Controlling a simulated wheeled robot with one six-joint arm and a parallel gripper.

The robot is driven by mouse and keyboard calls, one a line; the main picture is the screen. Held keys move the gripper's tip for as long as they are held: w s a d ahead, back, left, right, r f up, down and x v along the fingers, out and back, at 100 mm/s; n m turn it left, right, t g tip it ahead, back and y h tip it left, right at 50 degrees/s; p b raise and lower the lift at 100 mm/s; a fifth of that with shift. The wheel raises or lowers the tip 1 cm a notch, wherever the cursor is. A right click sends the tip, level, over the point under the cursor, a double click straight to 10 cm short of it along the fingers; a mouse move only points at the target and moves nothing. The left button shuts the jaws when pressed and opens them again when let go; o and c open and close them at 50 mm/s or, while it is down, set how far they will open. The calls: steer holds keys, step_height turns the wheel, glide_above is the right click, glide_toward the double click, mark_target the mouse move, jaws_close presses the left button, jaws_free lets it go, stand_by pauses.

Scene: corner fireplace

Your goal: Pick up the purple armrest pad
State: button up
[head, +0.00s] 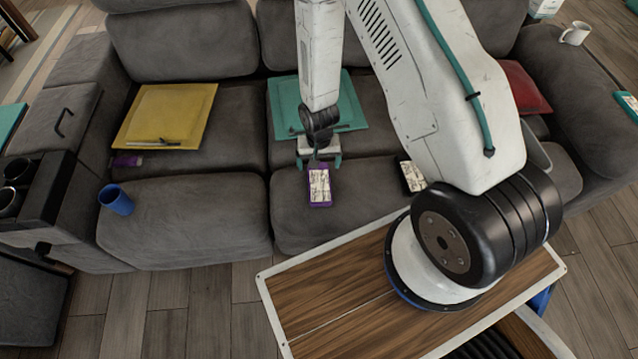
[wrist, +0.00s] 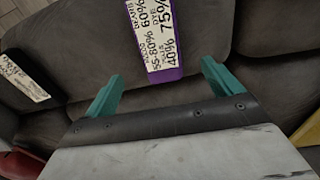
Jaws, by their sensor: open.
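A purple pad (head: 319,186) with a white printed label lies on the front of the middle sofa seat cushion. It also shows in the wrist view (wrist: 156,40), where its upper end is cut off by the frame edge. My gripper (head: 319,162) is open and empty, above the seat at the far end of the pad. In the wrist view my gripper's teal fingers (wrist: 162,76) are spread apart, with the near purple end of the pad just beyond and roughly between them. The pad is not held. I cannot tell the height gap.
A black labelled item (head: 412,177) lies to the right. A teal cushion (head: 352,106) is behind my gripper. A yellow cushion (head: 165,115) with a pen-like item, a small purple object (head: 126,161) and a blue cup (head: 116,199) are left. A red cushion (head: 525,88) is right.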

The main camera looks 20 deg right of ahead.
glide_above(319, 181)
step_height(319, 181, down, 4)
steer(key=shift+s+f, duration=0.15)
steer(key=shift+f, duration=0.1)
step_height(319, 181, down, 6)
steer(key=shift+r, duration=0.15)
steer(key=c, duration=1.1)
